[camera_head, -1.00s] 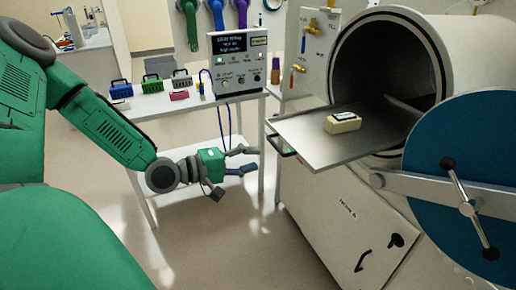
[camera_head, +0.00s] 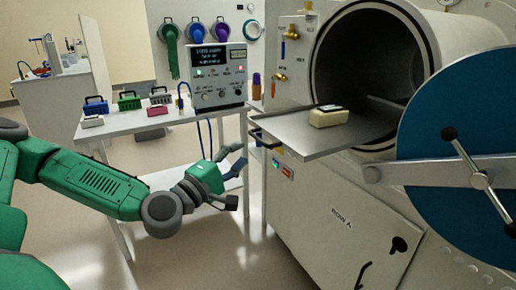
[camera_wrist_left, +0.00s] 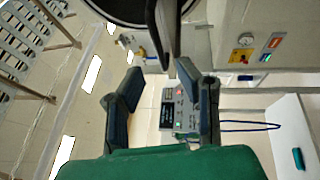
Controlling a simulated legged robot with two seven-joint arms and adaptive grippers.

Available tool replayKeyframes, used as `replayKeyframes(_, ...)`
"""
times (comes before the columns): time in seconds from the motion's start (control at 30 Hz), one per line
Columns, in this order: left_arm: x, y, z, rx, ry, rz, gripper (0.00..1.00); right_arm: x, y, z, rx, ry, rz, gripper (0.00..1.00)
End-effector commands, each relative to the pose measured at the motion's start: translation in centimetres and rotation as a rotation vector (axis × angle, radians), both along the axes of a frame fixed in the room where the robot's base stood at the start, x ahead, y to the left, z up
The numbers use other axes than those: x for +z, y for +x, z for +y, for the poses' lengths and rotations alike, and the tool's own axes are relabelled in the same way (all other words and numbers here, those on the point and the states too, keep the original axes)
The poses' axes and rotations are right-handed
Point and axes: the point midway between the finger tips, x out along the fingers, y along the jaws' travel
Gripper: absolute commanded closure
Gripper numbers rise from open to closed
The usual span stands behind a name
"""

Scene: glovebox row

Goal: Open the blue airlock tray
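The airlock tray (camera_head: 300,137) is a flat grey metal plate, not blue. It sticks out of the round chamber mouth. A black handle (camera_head: 262,139) is on its front left edge. The round blue door (camera_head: 455,185) of the chamber stands swung open at the right. My left gripper (camera_head: 237,160) is open and empty, left of and slightly below the handle, apparently apart from it. In the left wrist view its two fingers (camera_wrist_left: 160,98) are spread, with a dark bar beyond them. My right gripper is not in view.
A white side table (camera_head: 150,122) holds a control box (camera_head: 218,78) and several small coloured carriers at the left. A blue cable (camera_head: 200,135) hangs from its edge near my left gripper. The white cabinet (camera_head: 310,205) stands below the tray. Open floor lies in front.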

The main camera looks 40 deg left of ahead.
Motion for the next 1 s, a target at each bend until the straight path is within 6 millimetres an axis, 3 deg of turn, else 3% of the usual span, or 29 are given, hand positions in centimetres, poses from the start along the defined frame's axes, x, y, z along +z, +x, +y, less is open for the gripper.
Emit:
replayKeyframes(0.2,0.6,4.2,0.1,0.000,0.004,0.001,0.70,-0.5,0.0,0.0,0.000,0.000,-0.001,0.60)
replayKeyframes(0.4,1.1,6.8,0.1,0.001,0.003,0.000,0.70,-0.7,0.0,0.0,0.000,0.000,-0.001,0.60)
replayKeyframes(0.8,1.3,7.7,0.1,0.001,-0.001,0.000,0.70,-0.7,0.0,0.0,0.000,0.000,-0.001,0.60)
replayKeyframes(0.83,1.3,7.7,0.1,0.001,-0.001,0.000,0.73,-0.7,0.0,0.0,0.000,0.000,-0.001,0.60)
replayKeyframes(0.9,1.3,7.6,0.1,0.001,-0.001,0.000,0.98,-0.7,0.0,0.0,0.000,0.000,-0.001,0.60)
replayKeyframes(1.0,1.3,7.6,0.1,0.001,-0.001,0.001,1.00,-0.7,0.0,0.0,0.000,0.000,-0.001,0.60)
